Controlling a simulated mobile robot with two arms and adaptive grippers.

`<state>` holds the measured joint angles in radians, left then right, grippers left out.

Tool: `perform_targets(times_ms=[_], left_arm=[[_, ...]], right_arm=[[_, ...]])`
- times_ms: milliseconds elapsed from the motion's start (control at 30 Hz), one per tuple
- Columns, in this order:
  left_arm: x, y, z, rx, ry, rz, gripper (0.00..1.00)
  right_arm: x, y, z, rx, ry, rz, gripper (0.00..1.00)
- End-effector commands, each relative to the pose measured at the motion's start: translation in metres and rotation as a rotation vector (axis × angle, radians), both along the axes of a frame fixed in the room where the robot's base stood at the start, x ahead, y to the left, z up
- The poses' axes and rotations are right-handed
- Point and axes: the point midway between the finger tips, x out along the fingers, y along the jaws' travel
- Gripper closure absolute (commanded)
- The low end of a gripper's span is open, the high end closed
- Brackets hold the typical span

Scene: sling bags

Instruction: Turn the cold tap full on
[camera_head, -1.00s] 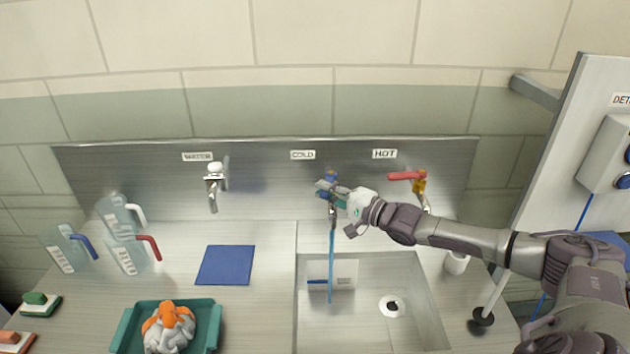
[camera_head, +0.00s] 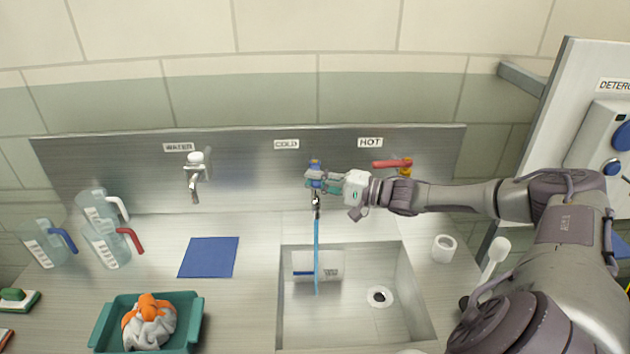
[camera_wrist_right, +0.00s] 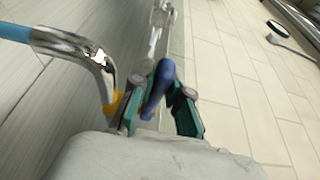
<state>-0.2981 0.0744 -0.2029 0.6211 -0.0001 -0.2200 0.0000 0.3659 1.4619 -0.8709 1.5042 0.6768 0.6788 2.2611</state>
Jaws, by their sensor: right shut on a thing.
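The cold tap (camera_head: 316,201) is on the steel backsplash under the COLD label (camera_head: 286,144). A blue stream of water (camera_head: 317,250) runs from its spout into the sink (camera_head: 410,290). My right gripper (camera_head: 316,178) is at the tap's top, partly covering it. In the right wrist view my right gripper (camera_wrist_right: 165,100) is shut on the blue lever (camera_wrist_right: 157,88), which lies between its fingers. The chrome spout (camera_wrist_right: 85,48) shows at the left there, with blue water at its end. My left gripper is not in view.
The hot tap with a red lever (camera_head: 391,163) is just right, behind my right arm. The water tap (camera_head: 195,175) is further left. Several jugs (camera_head: 100,240), a blue mat (camera_head: 209,257) and a teal tray (camera_head: 190,325) stand on the left counter.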

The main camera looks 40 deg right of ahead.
Motion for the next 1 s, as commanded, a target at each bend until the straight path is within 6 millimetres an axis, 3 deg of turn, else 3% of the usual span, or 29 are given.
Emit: perform_targets(times_ms=[33,67,200,633,1000], left_arm=[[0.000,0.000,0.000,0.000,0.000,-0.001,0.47],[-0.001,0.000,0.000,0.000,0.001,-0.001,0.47],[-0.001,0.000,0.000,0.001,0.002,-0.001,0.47],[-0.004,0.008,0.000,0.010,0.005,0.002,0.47],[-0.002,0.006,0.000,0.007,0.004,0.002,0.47]], right_arm=[[0.000,0.001,0.000,0.000,0.000,0.001,1.00],[0.000,0.001,0.000,0.000,0.000,0.001,0.83],[0.000,0.001,0.000,-0.001,0.000,0.001,0.60],[-0.008,-0.004,-0.001,-0.003,0.002,0.001,0.58],[-0.073,-0.039,-0.001,-0.005,0.005,0.001,0.58]])
